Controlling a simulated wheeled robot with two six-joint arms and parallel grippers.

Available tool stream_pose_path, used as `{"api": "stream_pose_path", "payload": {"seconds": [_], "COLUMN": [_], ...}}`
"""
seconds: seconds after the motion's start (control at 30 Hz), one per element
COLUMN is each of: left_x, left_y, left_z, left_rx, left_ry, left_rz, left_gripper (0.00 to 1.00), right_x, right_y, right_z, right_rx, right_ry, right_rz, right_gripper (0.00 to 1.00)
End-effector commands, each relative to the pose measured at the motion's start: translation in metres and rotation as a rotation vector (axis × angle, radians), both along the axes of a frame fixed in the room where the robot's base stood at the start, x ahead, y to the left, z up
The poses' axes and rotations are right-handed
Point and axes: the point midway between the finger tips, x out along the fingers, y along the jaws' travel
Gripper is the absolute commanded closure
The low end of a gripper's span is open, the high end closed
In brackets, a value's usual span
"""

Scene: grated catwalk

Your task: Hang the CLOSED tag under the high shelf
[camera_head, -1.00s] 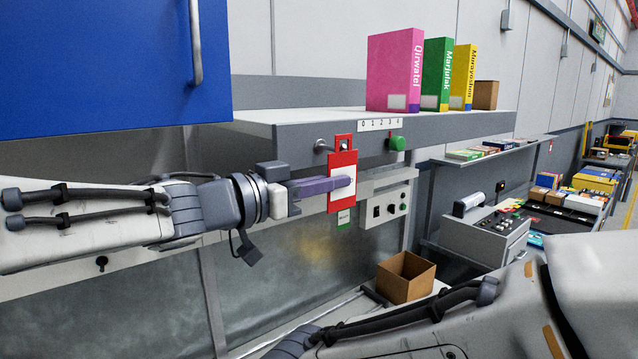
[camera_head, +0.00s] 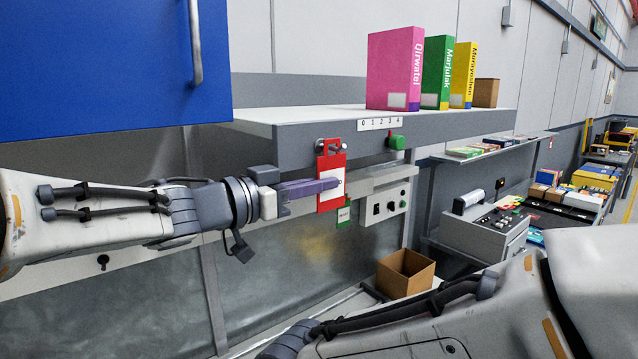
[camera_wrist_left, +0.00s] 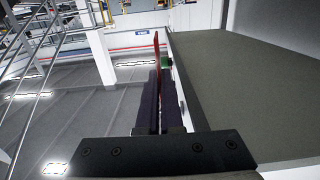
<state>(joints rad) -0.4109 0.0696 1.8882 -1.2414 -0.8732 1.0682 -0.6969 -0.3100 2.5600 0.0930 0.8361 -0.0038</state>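The red tag (camera_head: 331,200) with a white panel hangs upright from my left gripper (camera_head: 336,185), which is shut on it. The gripper comes in from the left. In the left wrist view the tag (camera_wrist_left: 157,52) shows edge-on at the dark fingers (camera_wrist_left: 160,92). The tag's slotted top end is at a metal hook (camera_head: 321,144) on the front edge of the high shelf (camera_head: 285,120). I cannot tell whether the hook passes through the slot. The wording on the tag is not readable. My right arm shows at lower right, its gripper out of view.
A green knob (camera_head: 396,142) sits on the shelf edge right of the tag. A grey control box (camera_head: 388,205) and a green label (camera_head: 343,215) are just behind. Boxes (camera_head: 395,70) stand on the shelf. An open carton (camera_head: 405,274) is below. A blue cabinet (camera_head: 100,60) is upper left.

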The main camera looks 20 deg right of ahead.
Motion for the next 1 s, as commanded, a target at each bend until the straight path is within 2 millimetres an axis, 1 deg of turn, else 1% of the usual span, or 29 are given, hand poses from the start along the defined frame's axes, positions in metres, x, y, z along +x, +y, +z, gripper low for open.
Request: {"api": "stream_pose_path", "payload": {"seconds": [0.23,0.27,0.3,0.33,0.37,0.63,0.73,0.87,1.0], "left_x": [0.000,0.000,0.000,0.000,0.000,0.000,-0.001,-0.007,-0.017], "left_y": [0.000,0.000,0.000,0.000,0.000,0.000,0.005,0.022,0.049], "left_z": [0.000,0.000,0.000,0.000,0.000,0.000,0.000,-0.002,-0.002], "left_rx": [0.000,0.000,0.000,0.000,0.000,0.000,0.000,0.000,-0.001], "left_ry": [0.000,0.000,0.000,0.000,0.000,0.000,-0.001,-0.002,-0.004], "left_rz": [0.000,0.000,0.000,0.000,0.000,0.000,0.001,0.005,0.007], "left_gripper": [1.00,0.94,0.78,0.67,0.62,0.62,0.62,0.62,0.62], "right_x": [0.000,0.000,0.000,0.000,0.000,0.000,0.000,0.000,0.000], "right_y": [0.000,0.000,0.000,0.000,0.000,0.000,0.000,0.000,0.000], "right_z": [0.000,0.000,0.000,0.000,0.000,0.000,-0.002,-0.010,-0.019], "right_rx": [0.000,0.000,0.000,0.000,0.000,0.000,0.000,0.000,0.000], "right_ry": [0.000,0.000,0.000,0.000,0.000,0.000,0.000,0.000,0.000], "right_rz": [0.000,0.000,0.000,0.000,0.000,0.000,0.000,-0.001,-0.003], "right_gripper": [0.50,0.50,0.50,0.50,0.50,0.50,0.50,0.50,0.50]}}
